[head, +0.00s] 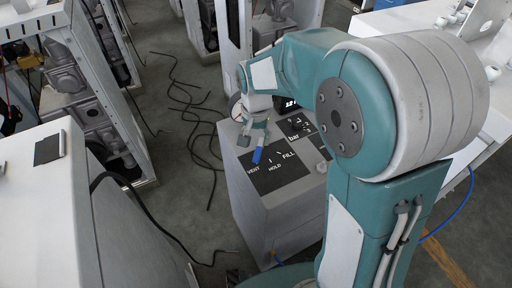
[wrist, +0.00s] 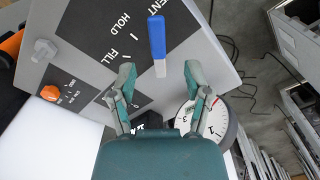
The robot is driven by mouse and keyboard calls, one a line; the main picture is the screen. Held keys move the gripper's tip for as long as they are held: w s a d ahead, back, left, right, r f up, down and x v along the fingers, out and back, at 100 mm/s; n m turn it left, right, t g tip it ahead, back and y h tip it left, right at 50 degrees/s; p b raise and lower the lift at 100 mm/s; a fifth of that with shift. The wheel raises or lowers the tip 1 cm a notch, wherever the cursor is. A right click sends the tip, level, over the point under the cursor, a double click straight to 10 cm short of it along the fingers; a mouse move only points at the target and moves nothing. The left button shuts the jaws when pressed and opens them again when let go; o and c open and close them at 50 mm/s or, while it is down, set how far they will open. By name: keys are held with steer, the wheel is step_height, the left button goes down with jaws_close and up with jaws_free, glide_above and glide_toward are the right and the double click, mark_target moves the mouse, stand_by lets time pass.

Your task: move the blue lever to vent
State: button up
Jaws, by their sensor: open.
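The blue lever (head: 257,156) stands on the black panel marked VENT, HOLD and FILL, on top of a grey cabinet (head: 262,215). In the head view its blue handle is just above the word VENT. In the wrist view the blue handle (wrist: 157,37) is beyond my fingertips, and its pale stem (wrist: 160,68) shows between them. My gripper (wrist: 158,72) is open, with one finger on each side of the stem line and a gap on both sides. In the head view my gripper (head: 256,131) is above the panel; I cannot tell its exact height.
A round gauge (wrist: 207,118) is close to my right finger in the wrist view. A grey knob (wrist: 43,50) and an orange knob (wrist: 50,93) are on the left. Black cables (head: 190,100) lie on the floor. A white cabinet (head: 50,210) stands at left.

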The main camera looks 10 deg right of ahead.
mark_target(256, 154)
step_height(256, 154, up, 6)
steer(key=shift+a+f, duration=0.1)
stand_by(0.5)
steer(key=s+d+r+n+t, duration=0.2)
steer(key=s+d+r, duration=0.1)
steer(key=s, duration=0.6)
steer(key=s+d+r+n+t, duration=0.2)
steer(key=s+d+r+t, duration=0.1)
steer(key=s, duration=0.6)
steer(key=shift+s+d+r+n+t, duration=0.3)
steer(key=shift+s+d+r, duration=0.1)
steer(key=shift+d+r, duration=0.25)
stand_by(2.2)
